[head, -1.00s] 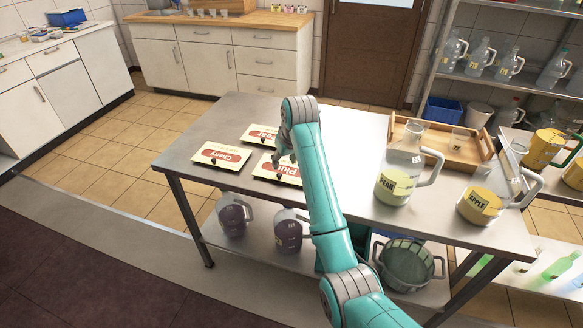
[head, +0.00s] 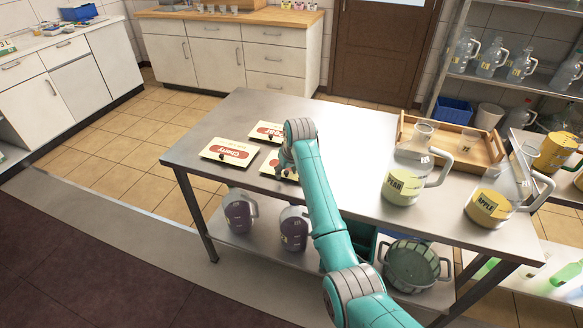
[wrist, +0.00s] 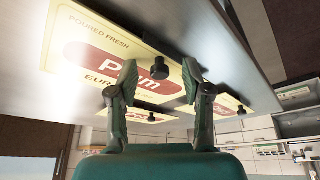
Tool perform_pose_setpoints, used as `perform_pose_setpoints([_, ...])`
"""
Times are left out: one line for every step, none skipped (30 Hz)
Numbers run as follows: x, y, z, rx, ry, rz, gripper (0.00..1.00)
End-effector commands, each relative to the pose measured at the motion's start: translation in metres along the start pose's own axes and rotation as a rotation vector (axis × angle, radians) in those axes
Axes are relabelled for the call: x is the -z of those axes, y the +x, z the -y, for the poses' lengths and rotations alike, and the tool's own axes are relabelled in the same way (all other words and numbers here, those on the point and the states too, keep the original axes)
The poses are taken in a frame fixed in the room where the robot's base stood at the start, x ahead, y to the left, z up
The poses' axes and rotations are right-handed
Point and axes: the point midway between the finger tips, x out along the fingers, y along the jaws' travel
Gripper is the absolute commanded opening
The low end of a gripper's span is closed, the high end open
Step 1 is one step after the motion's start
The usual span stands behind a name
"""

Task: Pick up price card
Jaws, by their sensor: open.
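Three cream price cards with red labels and black knobs lie on the steel table (head: 350,130). The Cherry card (head: 230,152) is at left and the Pear card (head: 266,132) behind it. The Plum card (head: 268,166) is nearest my gripper (head: 284,166) and partly hidden by my arm. In the wrist view my gripper (wrist: 158,82) is open and empty. Its fingertips are on either side of the Plum card's black knob (wrist: 160,68), apparently a little short of it. The Plum card (wrist: 90,55) fills the upper left there; parts of other cards show beyond.
A clear pear jug (head: 405,185) and an apple jug (head: 490,205) stand on the table's right side. A wooden tray (head: 490,160) with glasses is behind them. The table's left end around the cards is otherwise clear. Purple jugs (head: 238,212) sit on the lower shelf.

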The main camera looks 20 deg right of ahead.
Motion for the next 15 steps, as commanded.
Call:
perform_pose_setpoints([0.0001, -0.0002, 0.0, 0.0, 0.0, 0.0, 0.49])
perform_pose_setpoints([0.0001, -0.0003, -0.0001, 0.0, 0.0, 0.0, 0.49])
perform_pose_setpoints([0.0001, -0.0003, 0.0, 0.0, 0.0, 0.0, 0.49])
perform_pose_setpoints([0.0001, -0.0003, -0.0001, 0.0, 0.0, 0.0, 0.42])
perform_pose_setpoints([0.0001, -0.0004, -0.0001, 0.0, 0.0, 0.0, 0.34])
perform_pose_setpoints([0.0001, -0.0004, -0.0001, 0.0, 0.0, 0.0, 0.24])
perform_pose_setpoints([0.0001, -0.0004, -0.0001, 0.0, 0.0, 0.0, 0.17])
perform_pose_setpoints([0.0001, -0.0004, -0.0001, 0.0, 0.0, 0.0, 0.09])
perform_pose_setpoints([0.0001, -0.0004, -0.0001, 0.0, 0.0, 0.0, 0.0])
perform_pose_setpoints([0.0001, -0.0004, -0.0001, 0.0, 0.0, 0.0, 0.0])
perform_pose_setpoints([0.0001, -0.0004, -0.0001, 0.0, 0.0, 0.0, 0.0])
perform_pose_setpoints([0.0, -0.0004, -0.0001, 0.0, 0.0, 0.0, 0.0])
perform_pose_setpoints([0.0001, -0.0005, -0.0001, 0.0, 0.0, -0.001, 0.0])
perform_pose_setpoints([0.0001, -0.0005, -0.0001, 0.0, 0.0, -0.001, 0.0])
perform_pose_setpoints([0.0001, -0.0005, -0.0001, 0.0, 0.0, -0.001, 0.0])
